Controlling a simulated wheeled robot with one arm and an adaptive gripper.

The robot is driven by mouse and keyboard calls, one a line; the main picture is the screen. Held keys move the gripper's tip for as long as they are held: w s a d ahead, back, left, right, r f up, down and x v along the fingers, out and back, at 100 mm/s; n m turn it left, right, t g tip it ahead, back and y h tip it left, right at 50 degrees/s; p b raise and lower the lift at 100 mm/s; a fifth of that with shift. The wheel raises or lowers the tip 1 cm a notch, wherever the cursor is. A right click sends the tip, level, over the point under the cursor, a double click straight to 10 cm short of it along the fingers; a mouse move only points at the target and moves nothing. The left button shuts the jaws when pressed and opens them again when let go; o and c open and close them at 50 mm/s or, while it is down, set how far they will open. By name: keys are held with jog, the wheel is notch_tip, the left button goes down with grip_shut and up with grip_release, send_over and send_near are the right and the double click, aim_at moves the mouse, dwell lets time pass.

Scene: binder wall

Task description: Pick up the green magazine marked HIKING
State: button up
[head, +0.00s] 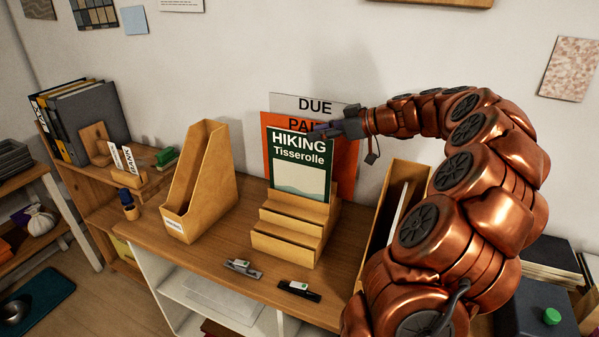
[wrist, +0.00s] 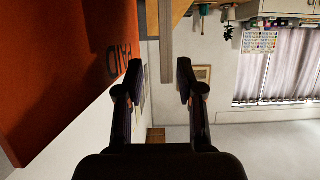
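The green magazine marked HIKING (head: 299,160) stands upright in the stepped wooden holder (head: 285,245) on the desk. It is the front one of several sheets there. Behind it stand an orange folder marked PAID (head: 347,160) and a grey one marked DUE (head: 283,101). My gripper (head: 318,130) is near the magazine's upper right corner, in front of the orange folder; I cannot tell whether it touches either. In the wrist view my gripper's fingers (wrist: 158,78) are apart with nothing between them. The orange folder (wrist: 60,70) fills the left of that view.
A wooden magazine file (head: 200,185) stands left of the holder, and another (head: 397,190) stands to the right, partly behind my arm. Two small clips or staplers, one grey (head: 243,268) and one black (head: 299,290), lie at the desk's front edge.

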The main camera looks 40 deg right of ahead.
aim_at(303, 134)
jog(key=w+a+p, duration=0.2)
jog(key=w, duration=0.1)
jog(key=shift+a+f, duration=0.3)
jog(key=shift+f, duration=0.05)
jog(key=shift+w+a+f+p, duration=0.1)
jog(key=shift+w+f+p, duration=0.2)
jog(key=shift+w, duration=0.05)
grip_shut()
